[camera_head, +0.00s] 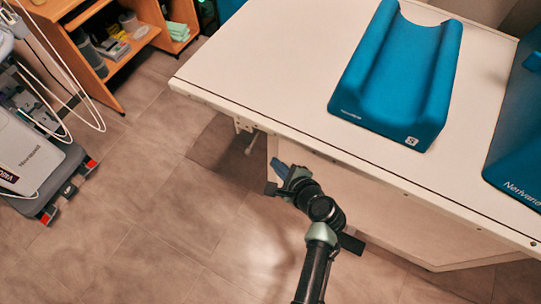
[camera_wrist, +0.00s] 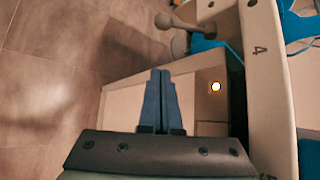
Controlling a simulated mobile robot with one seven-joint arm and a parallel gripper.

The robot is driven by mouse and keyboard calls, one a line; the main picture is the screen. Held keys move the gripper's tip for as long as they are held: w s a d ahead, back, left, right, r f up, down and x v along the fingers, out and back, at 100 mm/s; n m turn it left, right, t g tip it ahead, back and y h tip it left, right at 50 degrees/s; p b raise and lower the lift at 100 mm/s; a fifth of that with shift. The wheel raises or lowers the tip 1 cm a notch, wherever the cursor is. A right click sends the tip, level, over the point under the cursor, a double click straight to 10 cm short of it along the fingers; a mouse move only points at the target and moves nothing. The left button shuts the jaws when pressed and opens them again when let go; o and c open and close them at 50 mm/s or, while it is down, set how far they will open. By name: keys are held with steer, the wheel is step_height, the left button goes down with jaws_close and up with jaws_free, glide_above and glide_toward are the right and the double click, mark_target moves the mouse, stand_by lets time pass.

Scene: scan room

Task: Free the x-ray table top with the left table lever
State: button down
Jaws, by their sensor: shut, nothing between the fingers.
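The x-ray table top (camera_head: 265,55) is a wide white slab across the upper right of the head view. A small pale lever (camera_head: 243,126) shows under its near left edge, partly hidden by the slab. In the wrist view the lever (camera_wrist: 188,24) is a beige rod with a round knob at its left end, near the table-top edge (camera_wrist: 262,75). My gripper (camera_head: 279,169) is below the table edge, right of and lower than the lever in the head view. Its blue fingers (camera_wrist: 160,74) are together, empty and apart from the lever.
Blue cushions (camera_head: 372,82) lie on the table top. The table's base (camera_head: 375,210) stands close behind my gripper. A bright round spot (camera_wrist: 215,87) shows beside the fingers. A wheeled machine (camera_head: 30,160) and a wooden shelf (camera_head: 130,45) stand left. The floor between is clear.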

steer(key=shift+v, duration=2.3)
steer(key=shift+w, duration=0.1)
